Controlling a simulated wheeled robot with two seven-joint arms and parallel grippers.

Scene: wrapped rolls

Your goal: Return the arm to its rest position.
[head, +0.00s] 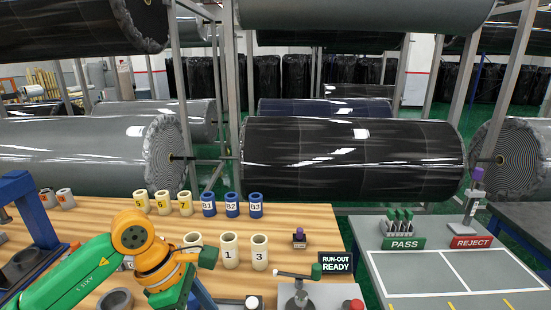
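My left arm (134,236) comes in from the lower left, with green links and an orange wrist part. It is bent over the left part of the wooden bench (318,218). I cannot make out its gripper's fingers; a small dark green part (208,257) shows at the right side of the wrist, beside the cream cups. I cannot tell whether it belongs to the arm. The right arm and its gripper are not in view.
Cream cups (230,251) and blue cups (231,205) stand on the bench. A grey PASS/REJECT table (372,262) is at the right. Large wrapped rolls (352,158) hang behind.

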